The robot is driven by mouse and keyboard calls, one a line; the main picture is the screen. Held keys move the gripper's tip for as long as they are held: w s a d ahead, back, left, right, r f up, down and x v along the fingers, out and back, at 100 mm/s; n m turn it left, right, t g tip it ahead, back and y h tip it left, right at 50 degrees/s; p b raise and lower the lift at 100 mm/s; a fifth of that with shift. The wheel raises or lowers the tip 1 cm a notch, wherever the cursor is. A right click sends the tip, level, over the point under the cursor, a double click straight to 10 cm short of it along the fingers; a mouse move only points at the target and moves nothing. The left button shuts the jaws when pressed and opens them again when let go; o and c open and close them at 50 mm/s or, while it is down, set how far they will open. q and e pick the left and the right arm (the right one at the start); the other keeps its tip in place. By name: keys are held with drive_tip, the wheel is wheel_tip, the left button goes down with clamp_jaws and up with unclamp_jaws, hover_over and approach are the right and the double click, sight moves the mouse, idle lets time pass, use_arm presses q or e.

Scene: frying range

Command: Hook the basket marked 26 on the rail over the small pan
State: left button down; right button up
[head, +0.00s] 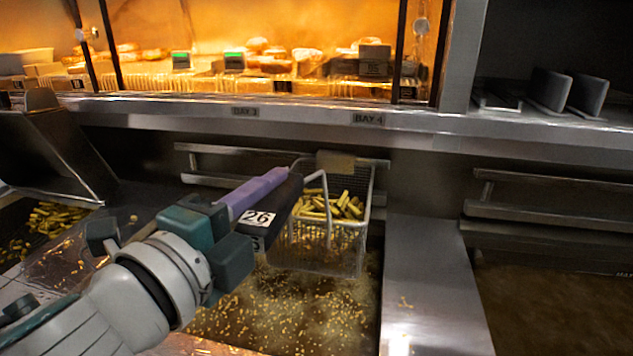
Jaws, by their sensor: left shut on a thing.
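The basket marked 26 (318,240) is a wire basket with yellow fries in it. Its handle has a purple grip (255,193) and a black part with a white "26" label. My left gripper (213,238) is shut on the handle. The basket hangs above the middle pan (290,310), whose oil is bubbling with bits in it. Its back edge is close to the metal rail (225,183) behind; I cannot tell whether it touches or is hooked. I cannot tell which pan is the small one. My right gripper is not in view.
A steel divider (430,280) stands right of the middle pan. Beyond it is a darker pan (560,305) with its own empty rail (550,215). Fries (45,225) lie at the far left.

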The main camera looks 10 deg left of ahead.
use_arm(q)
drive_tip(key=c, duration=0.6)
unclamp_jaws()
drive_tip(key=shift+o, duration=0.2)
drive_tip(key=shift+s+f, duration=0.1)
